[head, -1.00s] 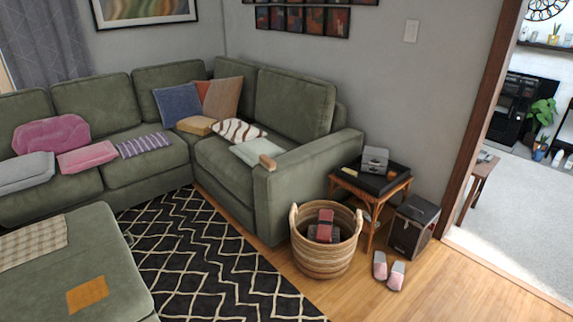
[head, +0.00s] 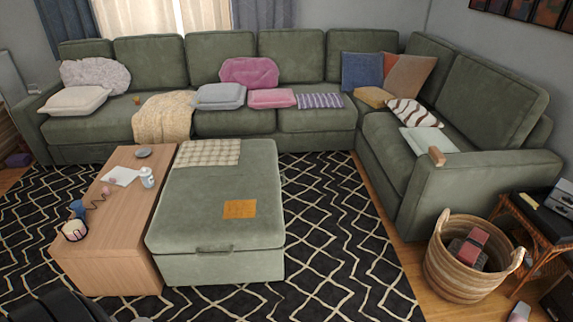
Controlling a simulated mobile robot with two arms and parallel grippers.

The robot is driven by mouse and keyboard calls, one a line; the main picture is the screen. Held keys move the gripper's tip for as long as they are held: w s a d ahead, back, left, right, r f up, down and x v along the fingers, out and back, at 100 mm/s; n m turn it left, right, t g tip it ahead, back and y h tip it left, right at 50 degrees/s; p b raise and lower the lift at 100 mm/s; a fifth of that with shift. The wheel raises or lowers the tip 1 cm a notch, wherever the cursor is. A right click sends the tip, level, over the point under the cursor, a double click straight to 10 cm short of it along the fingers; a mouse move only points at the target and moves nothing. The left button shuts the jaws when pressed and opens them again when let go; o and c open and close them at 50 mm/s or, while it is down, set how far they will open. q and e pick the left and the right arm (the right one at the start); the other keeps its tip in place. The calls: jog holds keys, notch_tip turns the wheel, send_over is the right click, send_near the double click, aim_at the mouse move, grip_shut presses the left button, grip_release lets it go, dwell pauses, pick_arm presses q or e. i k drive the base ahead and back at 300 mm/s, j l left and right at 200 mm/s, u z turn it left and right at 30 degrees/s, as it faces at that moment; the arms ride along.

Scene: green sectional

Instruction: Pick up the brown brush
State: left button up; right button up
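A small tan-brown block-like object (head: 437,156), which may be the brown brush, lies on the armrest (head: 480,172) at the near right end of the green sectional. It is too small for me to make out bristles. Neither of my grippers can be made out in the head view. A dark shape cut off at the bottom left edge may be part of me.
A wicker basket (head: 455,262) with red and dark items stands by the armrest, beside a wooden side table (head: 535,232). A green ottoman (head: 215,215) and a wooden coffee table (head: 125,215) stand on the black patterned rug (head: 345,245). Rug between ottoman and sofa is clear.

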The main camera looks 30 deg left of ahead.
aim_at(438, 159)
jog(key=i+z, duration=0.15)
jog(key=z, duration=0.2)
jog(key=i+j+z, duration=0.15)
jog(key=z, duration=0.2)
jog(key=i+j+z, duration=0.15)
jog(key=z, duration=0.2)
